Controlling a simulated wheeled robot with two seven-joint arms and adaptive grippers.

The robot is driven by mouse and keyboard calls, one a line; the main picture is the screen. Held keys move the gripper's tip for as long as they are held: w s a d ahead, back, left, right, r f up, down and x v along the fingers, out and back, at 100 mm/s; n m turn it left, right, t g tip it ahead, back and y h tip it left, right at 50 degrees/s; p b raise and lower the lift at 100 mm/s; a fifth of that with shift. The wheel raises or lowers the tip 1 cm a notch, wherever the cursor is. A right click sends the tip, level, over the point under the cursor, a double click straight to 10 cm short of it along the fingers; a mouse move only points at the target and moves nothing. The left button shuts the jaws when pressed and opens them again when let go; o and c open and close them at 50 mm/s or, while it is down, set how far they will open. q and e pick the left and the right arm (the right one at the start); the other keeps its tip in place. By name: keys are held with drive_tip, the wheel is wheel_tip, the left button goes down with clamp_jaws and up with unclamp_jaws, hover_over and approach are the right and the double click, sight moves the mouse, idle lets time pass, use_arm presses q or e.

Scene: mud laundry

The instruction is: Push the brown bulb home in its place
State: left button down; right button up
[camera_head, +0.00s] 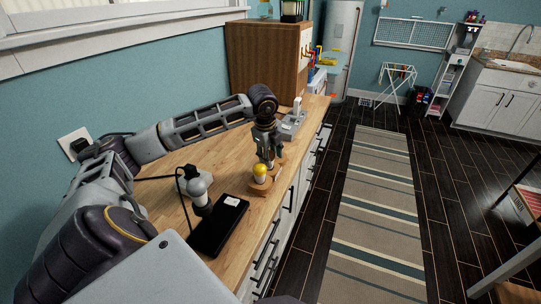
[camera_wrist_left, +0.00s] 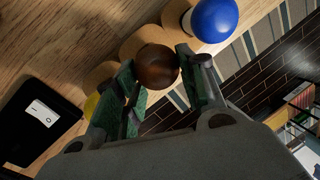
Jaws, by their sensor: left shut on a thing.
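The brown bulb (camera_wrist_left: 157,66) shows in the left wrist view as a dark round top between the two fingers of my left gripper (camera_wrist_left: 160,80), which is shut on it. In the head view my left gripper (camera_head: 269,160) points down over the wooden holder (camera_head: 260,188) near the counter's front edge; I cannot make out the brown bulb there. The holder's scalloped edge (camera_wrist_left: 145,38) shows beside the bulb in the wrist view. How deep the bulb sits is hidden by the fingers. My right gripper is not in view.
A yellow bulb (camera_head: 260,170) stands close on the near side of my gripper, and a blue bulb (camera_wrist_left: 213,20) on the other side. A black box with a white switch (camera_head: 220,226) and a grey lamp-like device (camera_head: 196,183) stand nearer. A wooden cabinet (camera_head: 268,58) stands behind.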

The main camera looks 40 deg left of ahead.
use_arm(q)
drive_tip(key=shift+f, duration=0.1)
idle(0.4)
drive_tip(key=shift+f, duration=0.15)
idle(0.4)
drive_tip(key=c, duration=0.8)
unclamp_jaws()
drive_tip(key=c, duration=0.4)
